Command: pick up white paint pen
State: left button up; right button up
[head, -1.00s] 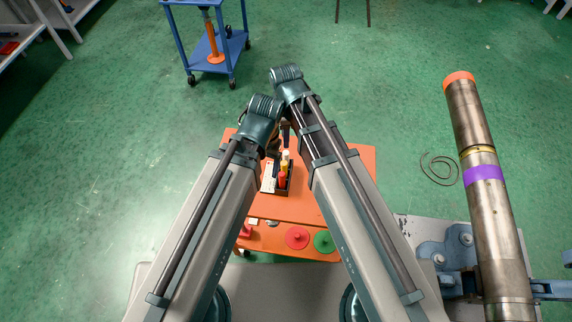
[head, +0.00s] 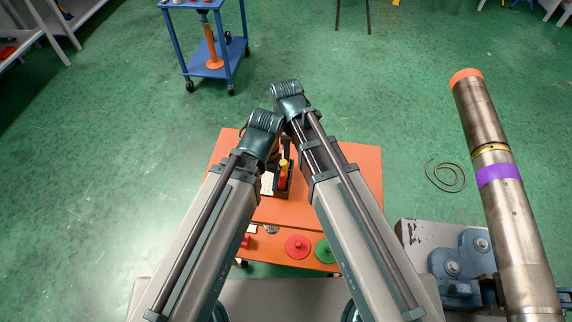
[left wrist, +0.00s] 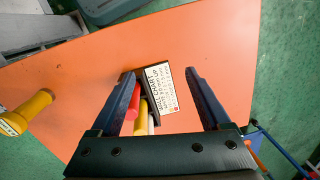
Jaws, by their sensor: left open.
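A dark pen holder (left wrist: 126,80) with a white printed label stands on the orange table top. In the left wrist view it holds a red pen (left wrist: 133,101), a yellow pen (left wrist: 142,117) and a pale pen (left wrist: 151,124), which looks like the white paint pen. My left gripper (left wrist: 160,73) is open above the holder, its fingers on either side of the pens and label, holding nothing. In the head view the red pen (head: 283,181) shows between my arms; the white pen cannot be made out there. My right gripper (head: 287,148) is mostly hidden behind its arm.
The orange table (head: 358,165) also carries a red disc (head: 297,246) and a green disc (head: 324,250) at its near edge. A yellow cylinder (left wrist: 28,112) is left of the holder. A large metal pipe (head: 515,215) in a blue vise stands at right. A blue cart (head: 215,62) is farther back.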

jog(key=shift+f, duration=0.45)
pick_arm(q)
jog(key=shift+f, duration=0.3)
pick_arm(e)
jog(key=shift+r, duration=0.1)
grip_shut()
notch_tip(320, 180, up, 10)
jog(key=p, duration=1)
jog(key=shift+r, duration=0.1)
pick_arm(q)
notch_tip(320, 180, up, 10)
jog(key=shift+c, duration=0.2)
